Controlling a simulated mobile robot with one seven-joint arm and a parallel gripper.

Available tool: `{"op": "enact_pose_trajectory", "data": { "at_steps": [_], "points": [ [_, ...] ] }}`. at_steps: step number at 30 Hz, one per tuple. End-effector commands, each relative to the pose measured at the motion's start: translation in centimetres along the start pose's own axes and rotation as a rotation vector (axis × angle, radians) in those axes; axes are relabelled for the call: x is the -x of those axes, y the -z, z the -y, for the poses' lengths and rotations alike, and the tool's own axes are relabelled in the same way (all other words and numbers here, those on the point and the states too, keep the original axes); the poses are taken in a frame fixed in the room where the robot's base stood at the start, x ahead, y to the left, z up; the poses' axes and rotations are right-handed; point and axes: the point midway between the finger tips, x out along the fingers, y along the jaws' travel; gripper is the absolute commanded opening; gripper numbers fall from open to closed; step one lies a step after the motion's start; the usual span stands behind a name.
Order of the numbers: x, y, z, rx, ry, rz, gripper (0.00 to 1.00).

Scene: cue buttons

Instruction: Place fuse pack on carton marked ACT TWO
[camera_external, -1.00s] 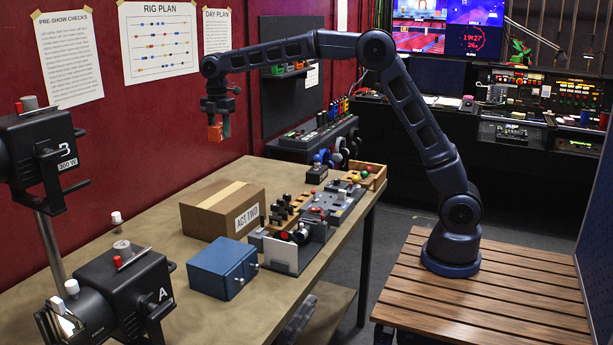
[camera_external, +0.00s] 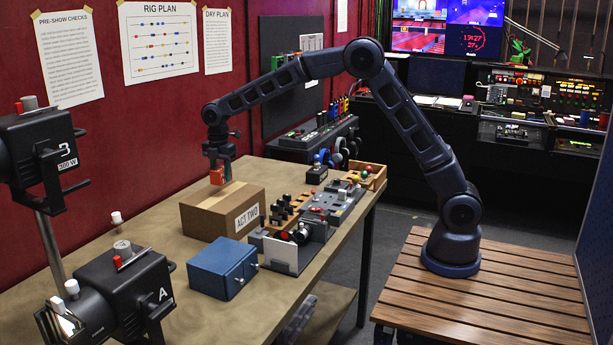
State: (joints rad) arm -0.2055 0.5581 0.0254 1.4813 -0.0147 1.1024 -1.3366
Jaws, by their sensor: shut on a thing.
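The carton marked ACT TWO (camera_external: 206,222) is a closed brown box with a tape strip along its top. It stands on the table with its label facing the front right. My gripper (camera_external: 219,167) points down over the carton's far part. It is shut on the fuse pack (camera_external: 217,176), a small orange-red block. The pack's lower end is at or just above the carton's top; I cannot tell whether they touch. The fingers hide part of the pack.
A blue metal box (camera_external: 217,271) stands in front of the carton on the table (camera_external: 150,236). To its right are a control panel (camera_external: 335,200) with knobs and a wooden tray (camera_external: 370,177). Two stage lamps (camera_external: 125,290) crowd the left foreground. The table left of the carton is mostly clear.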

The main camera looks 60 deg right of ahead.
Motion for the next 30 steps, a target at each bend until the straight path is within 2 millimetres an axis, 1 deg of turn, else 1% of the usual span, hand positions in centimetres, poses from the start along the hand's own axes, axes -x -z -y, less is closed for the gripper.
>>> {"op": "enact_pose_trajectory", "data": {
  "at_steps": [5, 13, 25, 26, 27, 28, 29, 30],
  "points": [
    [-1.0, 0.0, 0.0, 0.0, 0.001, 0.001, 0.18],
    [-4.3, 0.0, 0.0, 0.0, 0.0, 0.001, 0.18],
    [-4.8, -0.1, 0.0, 0.0, 0.0, 0.001, 0.18],
    [-4.7, -0.1, 0.0, 0.0, 0.0, 0.001, 0.46],
    [-4.7, -0.1, 0.0, 0.0, 0.0, 0.001, 0.54],
    [-4.7, -0.1, 0.0, 0.0, 0.0, 0.001, 0.6],
    [-4.7, -0.1, 0.0, 0.0, 0.0, 0.001, 0.62],
    [-4.7, -0.1, 0.0, 0.0, 0.0, 0.001, 0.62]
  ]
}}
